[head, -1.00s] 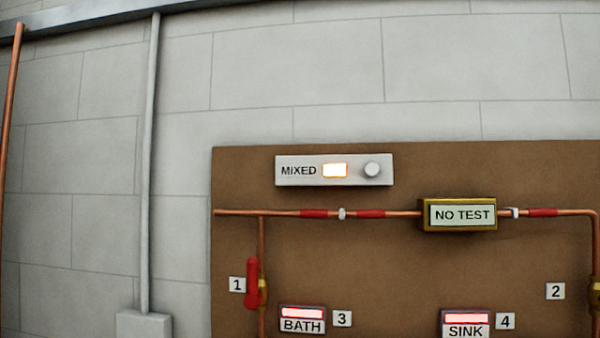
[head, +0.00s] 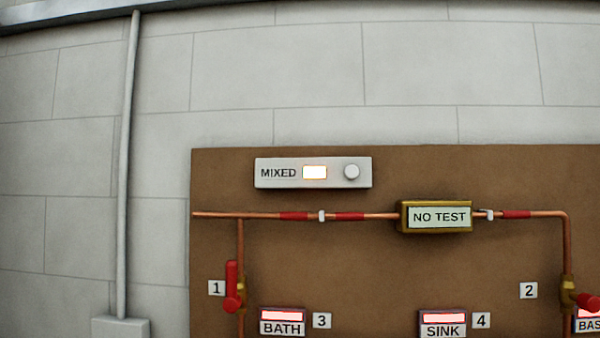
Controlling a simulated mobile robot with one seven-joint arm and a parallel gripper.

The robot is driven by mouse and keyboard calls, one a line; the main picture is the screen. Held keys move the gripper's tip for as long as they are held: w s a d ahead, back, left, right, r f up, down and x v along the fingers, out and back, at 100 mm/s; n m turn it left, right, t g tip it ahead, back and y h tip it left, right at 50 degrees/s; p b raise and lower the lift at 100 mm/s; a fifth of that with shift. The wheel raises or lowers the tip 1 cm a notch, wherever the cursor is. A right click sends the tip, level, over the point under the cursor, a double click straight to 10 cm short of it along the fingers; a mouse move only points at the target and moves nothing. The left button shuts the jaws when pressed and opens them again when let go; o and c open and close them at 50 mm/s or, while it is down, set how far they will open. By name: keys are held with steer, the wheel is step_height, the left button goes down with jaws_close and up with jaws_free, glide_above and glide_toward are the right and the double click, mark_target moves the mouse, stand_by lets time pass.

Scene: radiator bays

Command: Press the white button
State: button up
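The white button (head: 351,172) is a small round knob in the head view, at the right end of a pale panel (head: 313,181) labelled MIXED. A small lit window (head: 315,172) glows whitish with an orange edge between the label and the button. The panel is fixed near the top left of a brown board. My gripper is not in the head view, and nothing touches the button.
The brown board (head: 520,175) carries a copper pipe (head: 372,215), a brass NO TEST display (head: 437,217), red-handled valves 1 (head: 232,285) and 2 (head: 588,300), and red-lit BATH (head: 282,321) and SINK (head: 443,323) signs. A grey conduit (head: 129,170) runs up the wall at left.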

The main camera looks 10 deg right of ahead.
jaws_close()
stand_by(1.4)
